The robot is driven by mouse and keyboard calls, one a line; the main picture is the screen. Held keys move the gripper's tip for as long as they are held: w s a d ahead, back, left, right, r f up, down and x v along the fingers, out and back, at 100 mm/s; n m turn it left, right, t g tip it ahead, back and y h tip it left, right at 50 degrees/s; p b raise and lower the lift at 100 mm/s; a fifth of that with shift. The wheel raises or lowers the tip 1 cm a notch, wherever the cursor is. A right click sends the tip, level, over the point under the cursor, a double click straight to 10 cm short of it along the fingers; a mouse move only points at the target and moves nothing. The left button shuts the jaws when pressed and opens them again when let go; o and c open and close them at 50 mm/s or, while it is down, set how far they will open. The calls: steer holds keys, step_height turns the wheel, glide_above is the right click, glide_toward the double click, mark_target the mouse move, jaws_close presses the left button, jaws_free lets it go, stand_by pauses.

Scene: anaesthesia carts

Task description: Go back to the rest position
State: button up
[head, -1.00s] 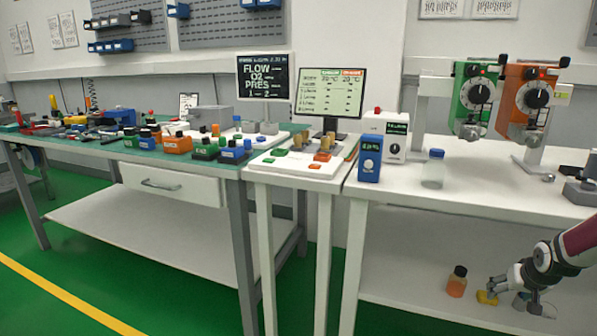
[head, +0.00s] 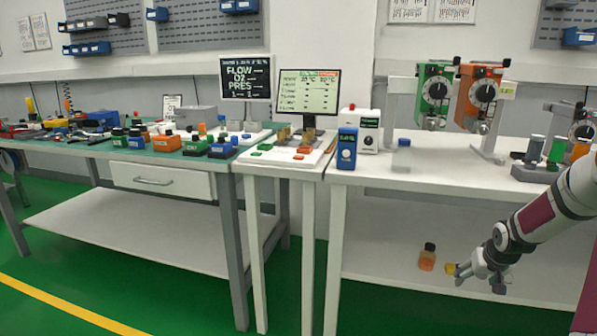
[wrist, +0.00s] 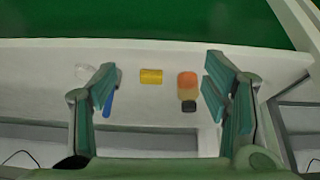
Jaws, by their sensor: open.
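My gripper (head: 484,279) is in front of the lower shelf of the right bench in the head view. In the wrist view my gripper (wrist: 160,90) has its two fingers spread wide, with nothing between the pads. Beyond the fingers, on the shelf (wrist: 50,60), lie a yellow piece (wrist: 151,76) and an orange bottle with a dark cap (wrist: 187,85). The orange bottle (head: 427,258) and the yellow piece (head: 450,269) also show in the head view, left of my gripper. A blue item (wrist: 108,103) is partly hidden by the left finger.
The right bench (head: 440,172) stands above the shelf, with an orange vaporizer (head: 484,92) and a green one (head: 434,95) on it. A monitor (head: 308,92) and a blue device (head: 346,149) stand further left. Green floor (head: 150,290) is open at the front left.

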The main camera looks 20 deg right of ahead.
steer(key=s+a+r+n+g, duration=0.1)
steer(key=s+a+r, duration=0.2)
steer(key=a+r, duration=0.9)
steer(key=s+a+r+n+g, duration=0.2)
steer(key=s+a+r, duration=0.2)
steer(key=a+r, duration=0.8)
steer(key=s+a+n+g+y, duration=0.1)
steer(key=s+a+n+y, duration=0.2)
steer(key=s+a, duration=2.15)
step_height(320, 180, up, 30)
steer(key=s+d+t+p, duration=0.1)
steer(key=d+t+p, duration=0.1)
steer(key=p, duration=2.6)
steer(key=shift+s+f+t, duration=0.15)
steer(key=shift+f+t, duration=0.1)
steer(key=shift+t, duration=0.55)
steer(key=shift+d, duration=0.1)
